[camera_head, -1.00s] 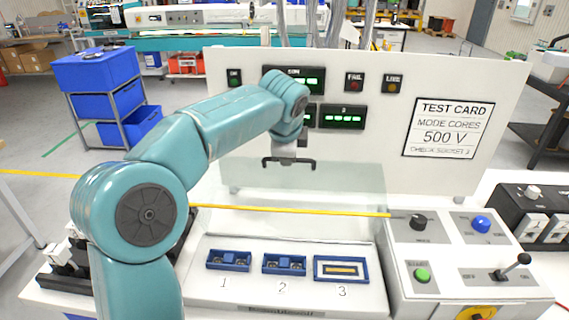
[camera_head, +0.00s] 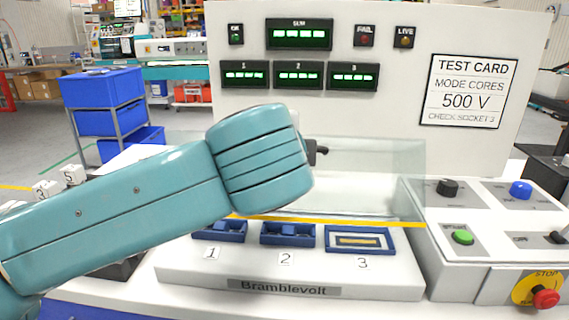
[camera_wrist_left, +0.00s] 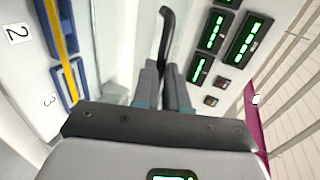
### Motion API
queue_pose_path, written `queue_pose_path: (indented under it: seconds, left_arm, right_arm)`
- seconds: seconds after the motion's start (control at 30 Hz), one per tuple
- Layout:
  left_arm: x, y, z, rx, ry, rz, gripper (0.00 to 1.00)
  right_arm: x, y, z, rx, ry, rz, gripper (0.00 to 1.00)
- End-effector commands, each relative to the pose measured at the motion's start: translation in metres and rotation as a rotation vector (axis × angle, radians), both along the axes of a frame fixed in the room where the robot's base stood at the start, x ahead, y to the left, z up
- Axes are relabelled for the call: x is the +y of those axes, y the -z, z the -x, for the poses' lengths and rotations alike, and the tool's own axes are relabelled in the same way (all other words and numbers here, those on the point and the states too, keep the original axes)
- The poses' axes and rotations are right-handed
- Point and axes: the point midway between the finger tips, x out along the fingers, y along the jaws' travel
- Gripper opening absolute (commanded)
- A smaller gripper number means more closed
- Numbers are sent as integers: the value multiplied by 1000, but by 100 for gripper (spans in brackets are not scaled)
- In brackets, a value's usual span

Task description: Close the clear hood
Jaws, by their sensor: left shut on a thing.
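The clear hood (camera_head: 385,180) shows in the head view as a see-through pane with a yellow front edge (camera_head: 370,222). That edge appears just above the row of blue sockets; I cannot tell its height above the bed. A black handle (camera_head: 319,151) sticks out beside my arm in the head view. In the left wrist view the two fingers of my left gripper (camera_wrist_left: 164,88) are close together on the black handle (camera_wrist_left: 166,32). In the head view my forearm hides the gripper and the hood's left part. My right gripper is in neither view.
Sockets 1 (camera_head: 220,231), 2 (camera_head: 288,235) and 3 (camera_head: 360,240) sit on the white bed under the pane. The control box with a green button (camera_head: 463,237) and red stop button (camera_head: 545,299) stands at right. The upright display panel (camera_head: 390,110) is behind.

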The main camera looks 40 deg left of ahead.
Motion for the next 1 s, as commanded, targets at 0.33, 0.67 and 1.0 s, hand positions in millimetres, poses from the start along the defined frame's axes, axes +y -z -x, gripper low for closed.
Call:
queue_pose_path:
  seconds: [0.33, 0.67, 1.0]
  left_arm:
    - [-36, 47, 32, -167, 19, -144, 0]
    - [-45, 57, 43, -228, 15, -199, 0]
    - [-45, 56, 44, -234, 13, -205, 0]
  right_arm:
    - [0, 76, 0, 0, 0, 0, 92]
    - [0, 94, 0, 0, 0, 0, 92]
    - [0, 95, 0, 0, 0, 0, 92]
